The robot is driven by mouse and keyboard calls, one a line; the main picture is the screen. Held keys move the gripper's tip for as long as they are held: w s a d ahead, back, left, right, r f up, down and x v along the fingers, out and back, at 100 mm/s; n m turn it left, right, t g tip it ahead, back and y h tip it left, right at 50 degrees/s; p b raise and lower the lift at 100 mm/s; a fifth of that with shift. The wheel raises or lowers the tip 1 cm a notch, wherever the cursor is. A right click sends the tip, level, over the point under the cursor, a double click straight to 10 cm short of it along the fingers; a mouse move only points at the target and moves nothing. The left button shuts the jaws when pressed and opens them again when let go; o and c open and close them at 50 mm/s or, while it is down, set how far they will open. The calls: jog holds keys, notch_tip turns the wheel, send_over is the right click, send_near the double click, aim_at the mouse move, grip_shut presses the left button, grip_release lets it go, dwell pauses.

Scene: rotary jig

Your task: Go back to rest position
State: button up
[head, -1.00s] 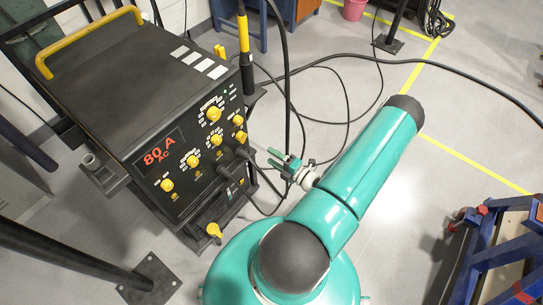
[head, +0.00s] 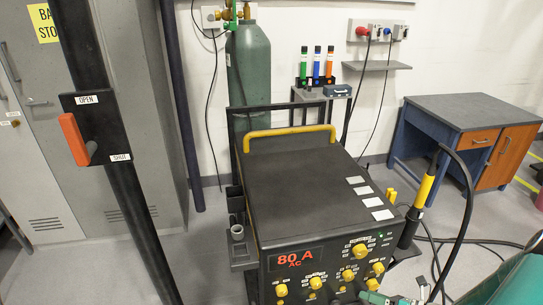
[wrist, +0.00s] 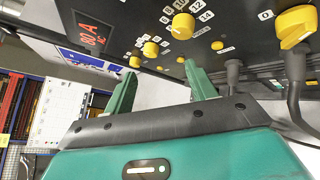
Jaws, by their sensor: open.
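My gripper (wrist: 161,82) is open, its two green fingers apart with nothing between them in the wrist view. It is in front of the knob panel of the black welding machine (head: 312,185). A yellow knob (wrist: 183,26) shows just beyond the fingers, and they look apart from it. In the head view only a bit of my gripper (head: 378,297) shows at the bottom edge, below the panel's right side. My teal arm enters at the lower right corner, mostly cut off. The machine's display (head: 294,259) reads 80 A AC.
A black post with an orange lever (head: 74,140) marked OPEN and SHUT stands at left before grey lockers (head: 35,170). A green gas cylinder (head: 256,75) is behind the machine. A torch (head: 424,190) with cables hangs at its right. A desk (head: 470,110) stands right.

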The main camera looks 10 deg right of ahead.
jog(key=a+r+n+g+h, duration=0.3)
jog(key=a+r+n+g, duration=0.7)
jog(key=a+r+n, duration=0.7)
jog(key=s+a+r+n+t+h, duration=0.2)
jog(key=s+r+n+h, duration=0.1)
jog(key=r+n, duration=0.4)
jog(key=s+a+r+n+t+h, duration=0.2)
jog(key=r+n, duration=0.5)
jog(key=n, duration=0.5)
jog(key=s+a+h, duration=0.1)
jog(key=s+h, duration=0.1)
jog(key=s, duration=0.1)
jog(key=shift+s+r+n, duration=0.15)
jog(key=shift+r+n, duration=0.2)
jog(key=shift+n, duration=0.05)
jog(key=shift+a, duration=0.1)
